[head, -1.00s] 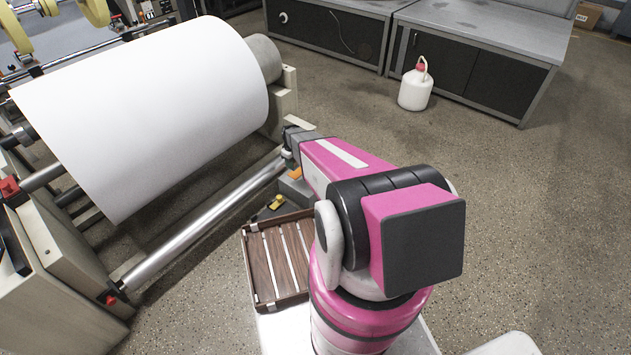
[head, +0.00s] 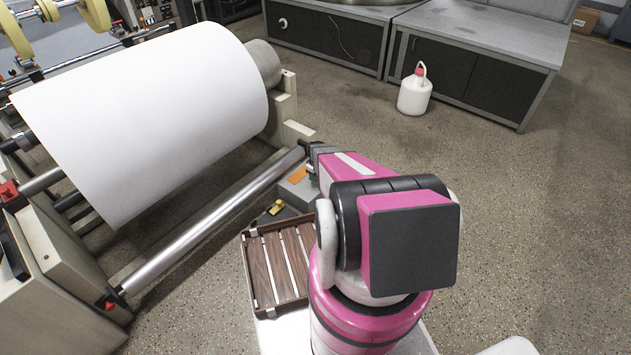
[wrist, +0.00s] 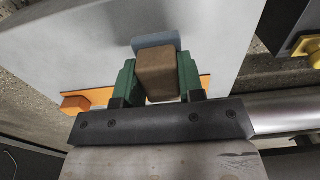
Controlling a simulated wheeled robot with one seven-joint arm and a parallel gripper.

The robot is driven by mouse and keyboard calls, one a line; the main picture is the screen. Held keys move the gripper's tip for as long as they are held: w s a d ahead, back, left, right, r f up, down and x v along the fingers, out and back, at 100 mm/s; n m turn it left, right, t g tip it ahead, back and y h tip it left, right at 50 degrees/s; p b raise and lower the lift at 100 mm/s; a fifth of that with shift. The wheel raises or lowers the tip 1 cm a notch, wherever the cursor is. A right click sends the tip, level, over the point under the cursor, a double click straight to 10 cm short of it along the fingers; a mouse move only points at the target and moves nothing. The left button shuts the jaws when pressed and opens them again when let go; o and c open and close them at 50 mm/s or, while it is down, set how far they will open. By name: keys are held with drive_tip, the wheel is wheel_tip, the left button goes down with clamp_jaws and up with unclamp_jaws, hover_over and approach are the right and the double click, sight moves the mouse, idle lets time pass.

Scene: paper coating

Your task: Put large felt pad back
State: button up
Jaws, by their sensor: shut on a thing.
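My gripper (wrist: 157,66) has two green fingers shut on a brown block (wrist: 156,78), which I take to be the large felt pad's body. A blue-grey piece (wrist: 155,41) shows at its far end. In the wrist view the block is over a light grey surface (wrist: 85,50) with orange pieces (wrist: 88,100) on either side of the fingers. I cannot tell whether the block touches that surface. In the head view my gripper (head: 309,149) is by the right end of the metal roller, above the grey box (head: 300,187) with an orange patch (head: 298,174); the pad is hidden there.
The large white paper roll (head: 150,115) and the metal roller (head: 205,227) lie left of my arm. A slatted brown tray (head: 262,270) sits below, with a yellow part (head: 277,207) beyond it. A white jug (head: 414,95) stands on open floor by the cabinets.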

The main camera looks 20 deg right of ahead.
drive_tip(key=shift+f, duration=1.8)
drive_tip(key=shift+f, duration=0.15)
drive_tip(key=o, duration=0.8)
wheel_tip(320, 180, up, 12)
drive_tip(key=shift+s+r, duration=0.1)
drive_tip(key=shift+r, duration=0.05)
drive_tip(key=s+a+r+m, duration=0.2)
drive_tip(key=s+a+r, duration=0.3)
drive_tip(key=s+r, duration=0.3)
drive_tip(key=s+a+r+m, duration=0.2)
drive_tip(key=s+a+r, duration=0.3)
drive_tip(key=s+r, duration=0.4)
drive_tip(key=s+a+r+m, duration=0.2)
drive_tip(key=s+a+r, duration=0.3)
drive_tip(key=s+r, duration=0.3)
drive_tip(key=shift+s+r+m, duration=0.2)
drive_tip(key=shift+r+m, duration=0.2)
drive_tip(key=shift+r, duration=1.9)
